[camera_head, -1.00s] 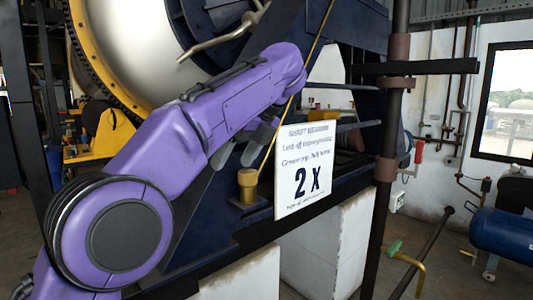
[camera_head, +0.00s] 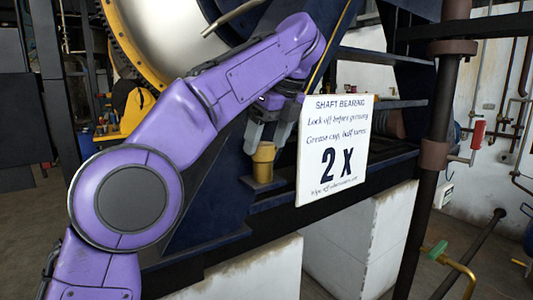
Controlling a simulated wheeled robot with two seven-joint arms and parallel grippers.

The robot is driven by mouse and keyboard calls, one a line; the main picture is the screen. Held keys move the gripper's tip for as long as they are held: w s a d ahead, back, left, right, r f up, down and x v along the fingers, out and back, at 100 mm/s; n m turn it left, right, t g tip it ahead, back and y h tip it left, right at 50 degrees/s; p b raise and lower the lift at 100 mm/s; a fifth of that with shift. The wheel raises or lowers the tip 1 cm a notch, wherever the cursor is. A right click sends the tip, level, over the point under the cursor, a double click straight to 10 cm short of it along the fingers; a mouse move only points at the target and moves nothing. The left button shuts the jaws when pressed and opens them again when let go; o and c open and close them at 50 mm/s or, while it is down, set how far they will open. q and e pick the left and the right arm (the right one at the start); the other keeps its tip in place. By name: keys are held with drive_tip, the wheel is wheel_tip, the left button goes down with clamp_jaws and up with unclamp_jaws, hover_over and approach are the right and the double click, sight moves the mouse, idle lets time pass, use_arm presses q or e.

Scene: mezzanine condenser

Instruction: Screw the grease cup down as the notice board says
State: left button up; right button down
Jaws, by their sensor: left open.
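The brass grease cup (camera_head: 263,163) stands upright on the dark blue ledge of the machine frame, just left of the notice board. The white notice board (camera_head: 333,150) reads "SHAFT BEARING", "Lock off before greasing", "Grease cup, half turns", "2 X", with a small blurred line below. My left gripper (camera_head: 267,138) points down from the purple left arm, its grey fingers open just above the cup's top. I cannot tell from this view whether they touch it. My right gripper is not in view.
A dark vertical post (camera_head: 430,160) stands right of the board. A red-handled valve (camera_head: 478,135) is on the wall piping, and a green-handled yellow pipe (camera_head: 453,262) is at lower right. Pale blocks (camera_head: 350,240) support the frame.

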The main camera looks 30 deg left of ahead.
use_arm(q)
drive_tip(key=shift+w+a+f, duration=0.1)
drive_tip(key=shift+f, duration=0.05)
drive_tip(key=shift+s+r, duration=0.2)
drive_tip(key=shift+s, duration=0.25)
drive_tip(key=shift+s+r, duration=0.1)
drive_tip(key=shift+s, duration=0.1)
drive_tip(key=c, duration=0.3)
drive_tip(key=shift+w, duration=0.25)
drive_tip(key=c, duration=0.7)
drive_tip(key=shift+c, duration=0.2)
drive_tip(key=shift+f+m, duration=0.25)
drive_tip(key=shift+m, duration=0.15)
